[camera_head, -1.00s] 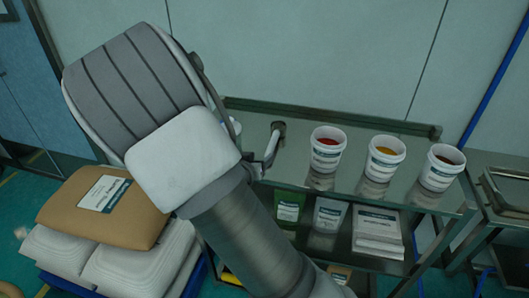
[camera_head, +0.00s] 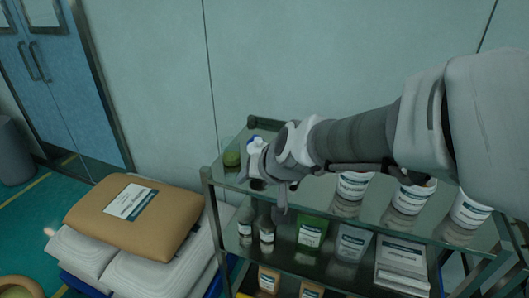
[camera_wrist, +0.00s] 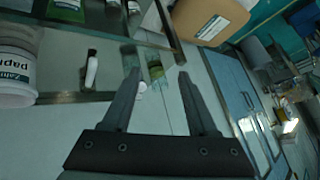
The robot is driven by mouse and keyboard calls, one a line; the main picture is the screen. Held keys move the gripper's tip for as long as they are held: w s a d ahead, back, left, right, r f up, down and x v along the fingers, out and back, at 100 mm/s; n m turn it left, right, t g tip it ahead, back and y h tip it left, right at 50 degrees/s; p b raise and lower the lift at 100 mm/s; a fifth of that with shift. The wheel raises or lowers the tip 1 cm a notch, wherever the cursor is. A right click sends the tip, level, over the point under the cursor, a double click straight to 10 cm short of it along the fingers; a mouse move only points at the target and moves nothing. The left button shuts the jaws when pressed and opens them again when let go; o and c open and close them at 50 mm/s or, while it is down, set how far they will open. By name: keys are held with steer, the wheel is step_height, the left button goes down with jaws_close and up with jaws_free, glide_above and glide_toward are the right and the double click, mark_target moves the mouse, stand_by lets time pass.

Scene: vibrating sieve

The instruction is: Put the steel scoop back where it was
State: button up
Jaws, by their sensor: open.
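My gripper (camera_head: 258,165) is open above the left end of the cart's top shelf. In the wrist view its two fingers (camera_wrist: 157,78) are spread with nothing held between them. A slim pale object with a dark end (camera_wrist: 90,72), perhaps the steel scoop, shows on the shelf left of the fingers in the wrist view. It is apart from them. In the head view my gripper and arm cover most of that spot, so I cannot make the scoop out surely there.
A clear jar with green contents (camera_head: 232,158) and a small white-and-blue item (camera_head: 255,143) are close to my gripper. White tubs (camera_head: 354,187) stand right, partly behind my arm. Bottles (camera_head: 266,230) and pouches (camera_head: 311,233) fill the lower shelf. Sacks (camera_head: 130,215) lie left.

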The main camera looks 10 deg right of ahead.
steer(key=s+d+r+n+g+h, duration=0.1)
steer(key=s+d+r, duration=0.1)
steer(key=s, duration=0.6)
steer(key=s+d+r+n+g+h, duration=0.1)
steer(key=s+d+r, duration=0.1)
steer(key=s, duration=0.6)
steer(key=shift+d+r, duration=0.4)
steer(key=shift+r, duration=0.15)
